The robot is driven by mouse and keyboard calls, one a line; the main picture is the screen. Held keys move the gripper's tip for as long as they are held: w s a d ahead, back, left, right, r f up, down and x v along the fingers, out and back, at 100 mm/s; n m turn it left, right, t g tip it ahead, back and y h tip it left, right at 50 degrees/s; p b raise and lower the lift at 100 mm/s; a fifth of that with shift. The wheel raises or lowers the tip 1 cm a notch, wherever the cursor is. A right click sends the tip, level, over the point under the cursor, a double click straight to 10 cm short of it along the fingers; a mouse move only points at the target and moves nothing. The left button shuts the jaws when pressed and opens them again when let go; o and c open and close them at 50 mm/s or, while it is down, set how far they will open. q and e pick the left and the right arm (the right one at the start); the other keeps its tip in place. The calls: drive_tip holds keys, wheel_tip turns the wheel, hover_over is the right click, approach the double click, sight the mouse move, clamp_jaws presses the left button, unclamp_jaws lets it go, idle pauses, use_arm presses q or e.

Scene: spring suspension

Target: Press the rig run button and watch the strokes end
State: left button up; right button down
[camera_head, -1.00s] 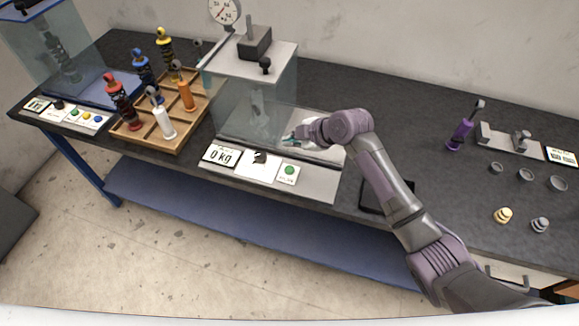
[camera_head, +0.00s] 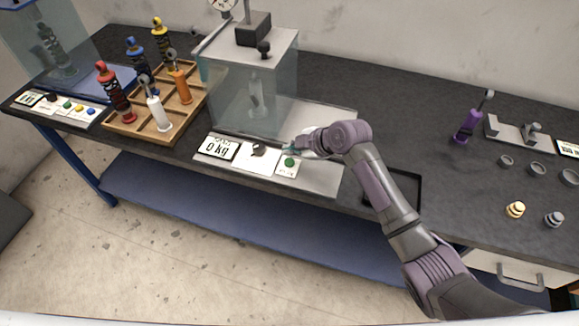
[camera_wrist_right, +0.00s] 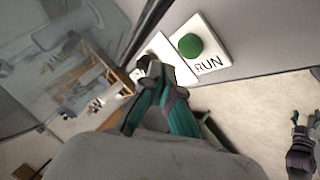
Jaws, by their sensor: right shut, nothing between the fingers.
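The green run button (camera_head: 289,162) sits on a white label plate at the front edge of the rig. In the right wrist view the green button (camera_wrist_right: 190,46) shows large beside the word RUN. My right gripper (camera_head: 293,149) is just behind the button in the head view. In the wrist view its teal fingers (camera_wrist_right: 158,72) are shut and empty, with the tips a little to the side of the button; contact is not visible. The rig's clear enclosure (camera_head: 228,95) holds a pale shock absorber (camera_head: 255,98). The display (camera_head: 216,148) reads 0 kg.
A black knob (camera_head: 258,149) sits between display and button. A wooden rack (camera_head: 140,130) with several coloured shocks stands at left. A dark tray (camera_head: 405,187) lies right of the rig, partly behind my arm. A purple shock (camera_head: 468,126) stands farther right.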

sight(290, 162)
use_arm(q)
drive_tip(key=shift+f+b, duration=0.3)
drive_tip(key=shift+f, duration=0.4)
use_arm(e)
drive_tip(key=shift+f, duration=0.85)
use_arm(q)
drive_tip(key=shift+f+b, duration=0.3)
drive_tip(key=shift+b, duration=0.05)
use_arm(e)
drive_tip(key=shift+f, duration=0.4)
